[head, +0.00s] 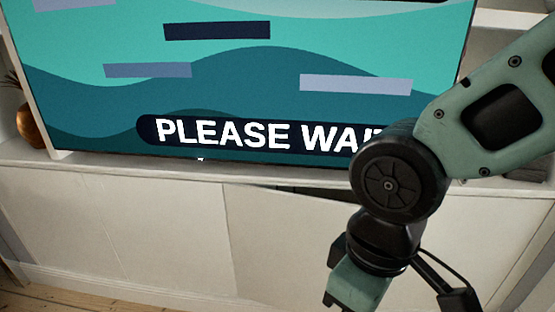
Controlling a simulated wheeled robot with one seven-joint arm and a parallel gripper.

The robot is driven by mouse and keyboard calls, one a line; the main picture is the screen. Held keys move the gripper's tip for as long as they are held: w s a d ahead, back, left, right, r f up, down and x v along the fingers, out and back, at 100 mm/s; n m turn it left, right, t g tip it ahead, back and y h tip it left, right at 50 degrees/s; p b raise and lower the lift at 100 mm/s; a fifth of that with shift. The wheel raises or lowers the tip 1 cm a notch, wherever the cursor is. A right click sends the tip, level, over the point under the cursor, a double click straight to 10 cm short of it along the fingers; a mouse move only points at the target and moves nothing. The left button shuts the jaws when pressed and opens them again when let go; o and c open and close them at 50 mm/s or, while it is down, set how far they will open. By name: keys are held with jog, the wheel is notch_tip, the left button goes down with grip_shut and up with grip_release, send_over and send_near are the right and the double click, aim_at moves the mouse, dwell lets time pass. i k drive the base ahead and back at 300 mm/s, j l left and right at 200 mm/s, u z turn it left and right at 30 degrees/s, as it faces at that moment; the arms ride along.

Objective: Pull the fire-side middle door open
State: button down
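A low white cabinet (110,215) runs under the screen. One of its doors, the middle door (280,240), stands ajar. Its top edge slants out from the cabinet toward the right, and a dark gap (310,191) shows above it. My gripper (385,282) is at the lower right, in front of the door's right part and hiding its right edge. The gripper's fingertips are not clear, so I cannot tell whether it is open or touches the door. No handle and no fireplace can be made out.
A large screen (230,75) reading "PLEASE WAIT" stands on the cabinet top. A round copper-coloured vase (31,127) sits on a shelf at the left. Bare floorboards (50,300) show at the lower left.

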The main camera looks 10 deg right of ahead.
aim_at(281, 242)
jog(key=i+l+u, duration=0.25)
jog(key=l, duration=0.85)
jog(key=l+u, duration=0.2)
jog(key=l, duration=0.85)
jog(key=l+z, duration=0.1)
jog(key=z, duration=0.3)
jog(key=k+l+z, duration=0.1)
jog(key=z, duration=0.35)
jog(key=i+l, duration=0.05)
